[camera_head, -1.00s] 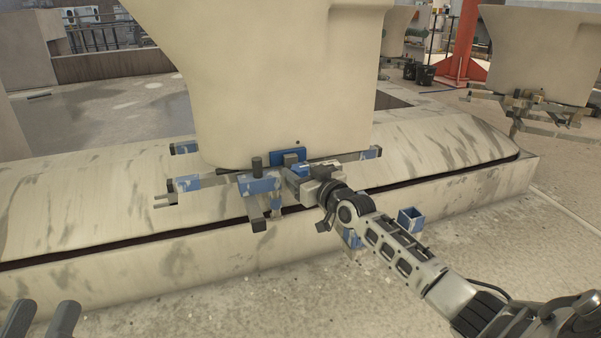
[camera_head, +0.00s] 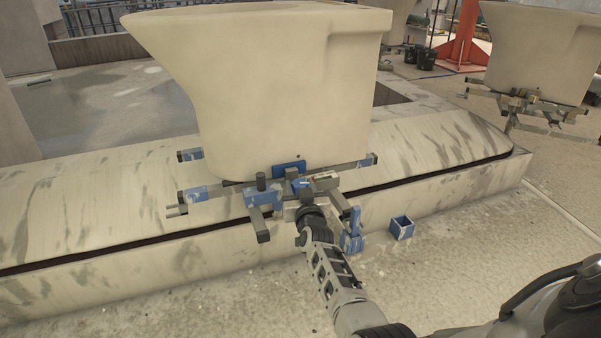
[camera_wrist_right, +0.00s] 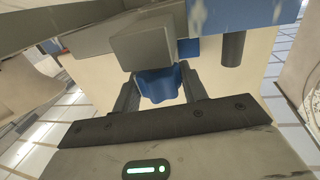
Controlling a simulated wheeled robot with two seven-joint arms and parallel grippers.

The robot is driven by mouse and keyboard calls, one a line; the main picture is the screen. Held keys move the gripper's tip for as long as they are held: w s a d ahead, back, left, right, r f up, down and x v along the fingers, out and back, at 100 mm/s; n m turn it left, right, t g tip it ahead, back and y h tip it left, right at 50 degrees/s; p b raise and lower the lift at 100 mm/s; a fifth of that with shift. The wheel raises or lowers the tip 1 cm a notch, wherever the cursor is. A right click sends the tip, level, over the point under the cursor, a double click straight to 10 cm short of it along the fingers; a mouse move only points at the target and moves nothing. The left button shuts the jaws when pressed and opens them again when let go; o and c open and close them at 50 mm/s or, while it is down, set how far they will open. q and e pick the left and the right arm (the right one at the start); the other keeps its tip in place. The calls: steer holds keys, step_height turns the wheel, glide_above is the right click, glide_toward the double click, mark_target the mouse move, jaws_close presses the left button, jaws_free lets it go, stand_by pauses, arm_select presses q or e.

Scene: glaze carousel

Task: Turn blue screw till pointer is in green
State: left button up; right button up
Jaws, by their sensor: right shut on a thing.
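The blue screw (camera_wrist_right: 158,85) has a lobed knob and sits below a grey block in the right wrist view. My right gripper (camera_wrist_right: 160,91) has a finger on each side of it and is shut on it. In the head view my right gripper (camera_head: 304,196) reaches into the middle of the fixture (camera_head: 262,192) under the large beige casting (camera_head: 270,90), and the screw is hidden there. A small pale strip with a trace of red (camera_head: 325,177) shows just right of the gripper. I cannot make out a pointer or a green zone. My left gripper is out of view.
A blue holder (camera_head: 352,232) and an open blue box (camera_head: 401,228) stand at the ledge's front right. Another casting (camera_head: 540,50) on a fixture is at the right. The floor in front is clear.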

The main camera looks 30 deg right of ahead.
steer(key=m+g+h, duration=0.1)
steer(key=m+h, duration=0.1)
steer(key=h, duration=0.1)
steer(key=shift+a+g, duration=0.15)
steer(key=shift+g, duration=0.15)
steer(key=shift+m+g+h, duration=0.5)
steer(key=shift+m+h, duration=0.1)
steer(key=shift+h, duration=0.1)
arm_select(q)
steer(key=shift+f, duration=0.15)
arm_select(e)
steer(key=shift+m+g+h, duration=0.3)
steer(key=o, duration=1)
